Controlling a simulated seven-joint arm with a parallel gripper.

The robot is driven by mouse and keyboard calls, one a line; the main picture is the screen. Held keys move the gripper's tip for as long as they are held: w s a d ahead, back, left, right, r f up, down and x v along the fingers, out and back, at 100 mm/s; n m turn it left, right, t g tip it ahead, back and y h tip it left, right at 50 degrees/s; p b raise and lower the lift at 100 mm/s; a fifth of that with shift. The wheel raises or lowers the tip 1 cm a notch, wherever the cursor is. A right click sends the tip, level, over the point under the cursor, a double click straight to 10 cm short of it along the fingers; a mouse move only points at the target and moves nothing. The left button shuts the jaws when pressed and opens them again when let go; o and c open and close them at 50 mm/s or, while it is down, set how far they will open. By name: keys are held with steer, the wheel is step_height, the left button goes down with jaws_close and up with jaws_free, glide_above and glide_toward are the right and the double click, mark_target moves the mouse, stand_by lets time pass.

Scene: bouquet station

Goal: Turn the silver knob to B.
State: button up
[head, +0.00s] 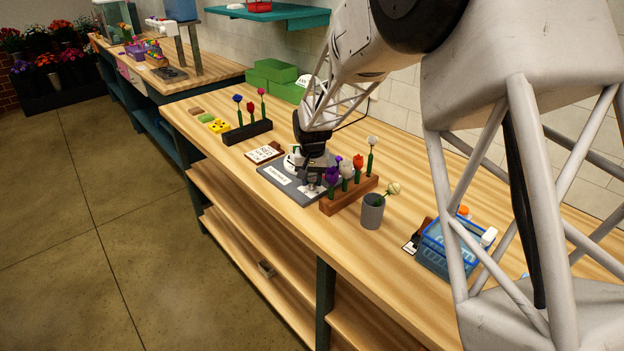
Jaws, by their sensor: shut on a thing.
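The silver knob is at the dark grey panel (268,190) on the wooden bench, below my gripper (313,186). The panel carries a white label (279,175) and a pale round dial plate (291,161). My gripper points down over the right part of the panel and is shut on what appears to be the silver knob, which the fingers largely hide. The knob's pointer and the letter marks are too small or covered, so its setting cannot be told.
A brown wooden rack (348,196) with several flowers stands close right of my gripper. A grey cup (372,213) and a blue basket (447,256) are farther right. A small sign (265,152) and a dark flower rack (247,132) stand to the left.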

mark_target(312, 181)
stand_by(0.3)
steer(key=o, duration=0.9)
steer(key=shift+r, duration=0.15)
steer(key=shift+r, duration=3.8)
